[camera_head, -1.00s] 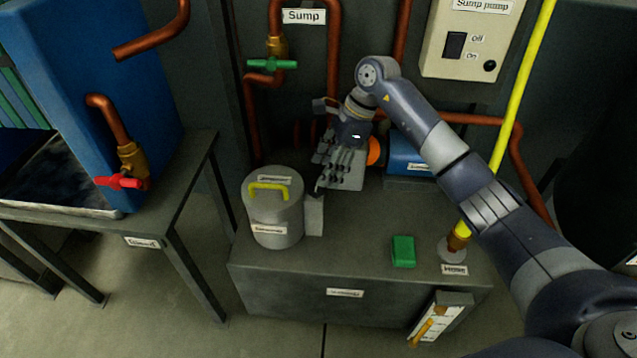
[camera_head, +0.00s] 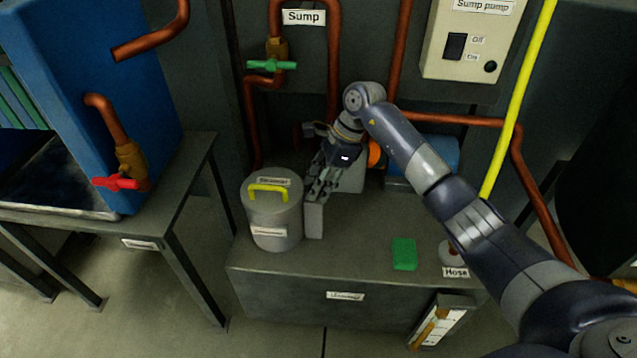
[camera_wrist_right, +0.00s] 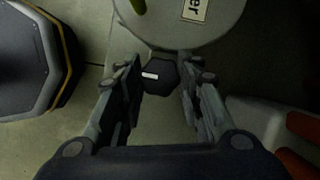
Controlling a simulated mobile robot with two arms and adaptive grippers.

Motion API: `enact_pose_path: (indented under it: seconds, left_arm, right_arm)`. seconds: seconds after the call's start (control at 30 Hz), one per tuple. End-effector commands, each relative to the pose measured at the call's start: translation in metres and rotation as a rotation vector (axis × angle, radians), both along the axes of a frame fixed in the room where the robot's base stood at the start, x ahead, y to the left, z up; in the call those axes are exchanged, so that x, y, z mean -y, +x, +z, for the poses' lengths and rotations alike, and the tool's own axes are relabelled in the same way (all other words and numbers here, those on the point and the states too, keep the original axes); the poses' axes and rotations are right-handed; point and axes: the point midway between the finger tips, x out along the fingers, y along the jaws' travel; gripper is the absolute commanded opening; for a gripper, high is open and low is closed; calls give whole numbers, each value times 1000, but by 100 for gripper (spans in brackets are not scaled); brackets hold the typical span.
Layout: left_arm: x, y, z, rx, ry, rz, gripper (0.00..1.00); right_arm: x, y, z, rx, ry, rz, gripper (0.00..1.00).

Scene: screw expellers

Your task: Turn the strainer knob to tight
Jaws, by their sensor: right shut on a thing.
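The strainer is a grey cylinder (camera_head: 274,222) with a yellow handle (camera_head: 268,187) on its lid, standing at the left end of the grey bench. Its rounded lid also shows at the top of the right wrist view (camera_wrist_right: 190,25). My right gripper (camera_head: 319,190) is just right of the strainer, pointing down. In the right wrist view its fingers stand on both sides of the knob, shut on it. The head view hides the knob. My left gripper is not in view.
A grey block (camera_head: 314,221) stands against the strainer's right side. A green block (camera_head: 404,254) and the hose fitting (camera_head: 451,254) are on the bench's right part. A blue motor (camera_head: 437,157) is behind. Copper pipes (camera_head: 333,75) run along the wall.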

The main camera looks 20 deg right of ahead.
Motion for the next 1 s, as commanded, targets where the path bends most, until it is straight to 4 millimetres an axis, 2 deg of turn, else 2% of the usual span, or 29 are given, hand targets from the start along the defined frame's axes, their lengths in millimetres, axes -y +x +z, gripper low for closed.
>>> enact_pose_path:
  seconds: [0.2, 0.33, 0.73, 0.8, 1.0]
  left_arm:
    - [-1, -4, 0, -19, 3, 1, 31]
    - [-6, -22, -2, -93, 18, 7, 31]
    - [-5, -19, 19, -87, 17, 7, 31]
    - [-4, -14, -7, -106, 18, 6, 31]
    - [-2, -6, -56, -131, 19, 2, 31]
  right_arm:
    - [0, 0, 0, 1, 0, -14, 10]
    - [0, -1, 1, 0, 0, -51, 10]
    - [0, -3, 3, 1, -1, -329, 10]
    - [0, -3, 3, 0, -1, -396, 10]
    - [-1, -4, 3, 2, -1, -586, 10]
